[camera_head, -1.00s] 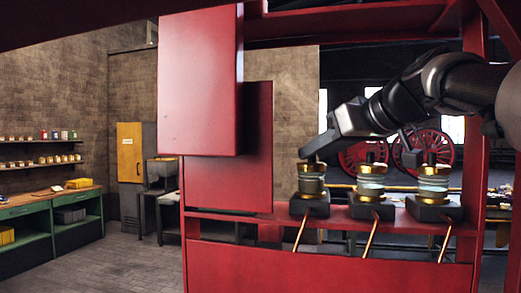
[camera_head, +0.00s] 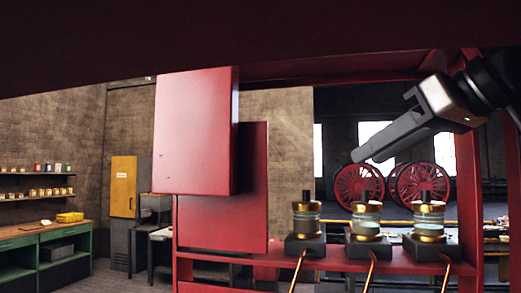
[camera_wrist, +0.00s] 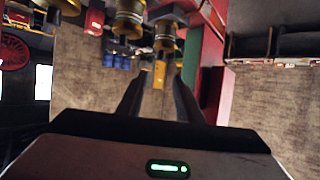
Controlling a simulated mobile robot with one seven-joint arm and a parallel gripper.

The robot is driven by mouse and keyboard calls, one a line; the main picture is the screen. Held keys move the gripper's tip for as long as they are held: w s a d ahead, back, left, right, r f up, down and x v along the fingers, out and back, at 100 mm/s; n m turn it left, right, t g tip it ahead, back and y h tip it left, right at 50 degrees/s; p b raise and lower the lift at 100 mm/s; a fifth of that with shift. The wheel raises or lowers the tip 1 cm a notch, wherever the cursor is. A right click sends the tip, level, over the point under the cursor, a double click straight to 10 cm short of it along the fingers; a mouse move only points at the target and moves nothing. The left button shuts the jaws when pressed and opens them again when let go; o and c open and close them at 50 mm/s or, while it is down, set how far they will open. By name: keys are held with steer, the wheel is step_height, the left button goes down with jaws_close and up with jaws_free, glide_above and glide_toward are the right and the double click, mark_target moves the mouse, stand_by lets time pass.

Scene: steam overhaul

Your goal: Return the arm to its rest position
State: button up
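My gripper (camera_head: 368,154) is in the upper right of the head view, raised above three brass-and-glass cups on dark bases and pointing left and down. It touches none of them. The cups are the left one (camera_head: 306,218), the middle one (camera_head: 366,219) and the right one (camera_head: 429,221). In the wrist view my gripper (camera_wrist: 159,76) shows two dark fingers apart, with nothing between them. Two of the cups hang upside down at the top of that view, beyond the fingers.
A red frame with a shelf (camera_head: 400,264) carries the cups, and thin copper pipes (camera_head: 297,272) run below. Red panels (camera_head: 195,130) stand to the left. A red upright (camera_head: 468,170) stands close to my arm. A green workbench (camera_head: 40,240) is far left.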

steer(key=shift+s+d+r, duration=0.1)
steer(key=shift+s, duration=0.15)
stand_by(0.3)
steer(key=s+a+f+m+g+h, duration=0.1)
steer(key=s+a+f+g+h, duration=0.1)
steer(key=f, duration=1.1)
steer(key=s+a+f+m+g+h+p, duration=0.1)
steer(key=s+f, duration=0.4)
steer(key=f, duration=0.8)
steer(key=s+a+f+m+g+h, duration=0.3)
steer(key=a+f, duration=0.2)
steer(key=f, duration=0.9)
steer(key=shift+s+a+p, duration=0.3)
steer(key=shift+f, duration=0.1)
